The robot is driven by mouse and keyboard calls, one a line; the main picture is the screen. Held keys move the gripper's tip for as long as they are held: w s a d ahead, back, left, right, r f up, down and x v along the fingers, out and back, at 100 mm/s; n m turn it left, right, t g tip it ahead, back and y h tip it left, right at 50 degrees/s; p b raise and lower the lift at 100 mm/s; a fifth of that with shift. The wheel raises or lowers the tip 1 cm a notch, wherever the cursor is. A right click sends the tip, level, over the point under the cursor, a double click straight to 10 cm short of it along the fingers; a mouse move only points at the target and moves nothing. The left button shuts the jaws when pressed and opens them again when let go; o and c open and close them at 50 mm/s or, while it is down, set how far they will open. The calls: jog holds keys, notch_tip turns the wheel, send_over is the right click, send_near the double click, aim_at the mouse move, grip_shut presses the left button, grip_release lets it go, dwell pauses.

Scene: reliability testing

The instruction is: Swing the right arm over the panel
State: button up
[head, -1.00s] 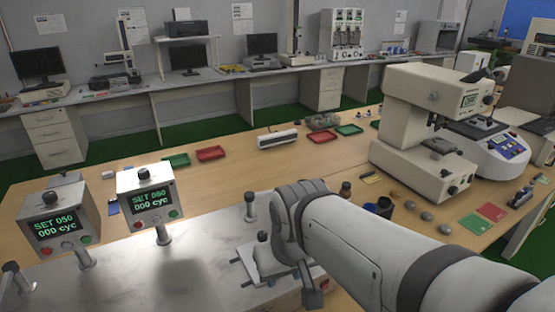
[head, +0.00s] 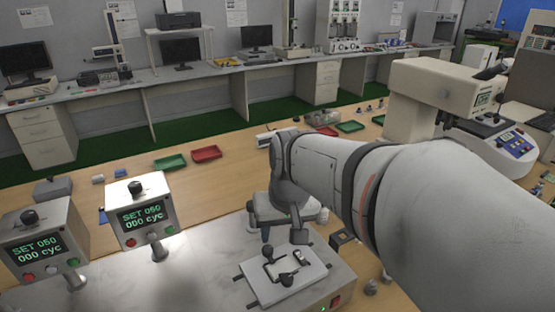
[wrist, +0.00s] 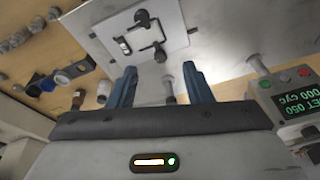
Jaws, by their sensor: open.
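The panel, a white plate (head: 282,278), lies on the light metal bench top in the head view, below and in front of my gripper. Small black-knobbed levers (head: 268,254) and a small pale block (head: 286,264) sit on it. The wrist view shows the plate (wrist: 178,40) near the top, with two black levers (wrist: 143,18) (wrist: 160,52). Which of these is the right arm, I cannot tell. My gripper (wrist: 160,78) is open, its two blue fingers apart. A grey post (wrist: 168,92) shows between the fingers.
Two counter boxes (head: 45,240) (head: 143,212), reading "SET 050 000 cyc", stand on posts at the left of the bench. Green (head: 170,162) and red (head: 206,153) trays lie on the wooden table behind. A large cream instrument (head: 440,95) stands at the right.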

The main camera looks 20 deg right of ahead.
jog(key=w+d+f+m+y, duration=0.2)
jog(key=w+d+m, duration=0.4)
jog(key=w+d, duration=1.35)
jog(key=w+d+f+m, duration=0.25)
jog(key=d+f, duration=0.25)
jog(key=d, duration=0.5)
jog(key=shift+n+y, duration=0.3)
jog(key=shift+n, duration=0.05)
jog(key=x, duration=0.3)
jog(key=p+x, duration=0.1)
jog(key=x, duration=0.3)
jog(key=shift+w+a, duration=0.2)
jog(key=shift+a, duration=0.05)
jog(key=shift+c, duration=0.5)
grip_shut()
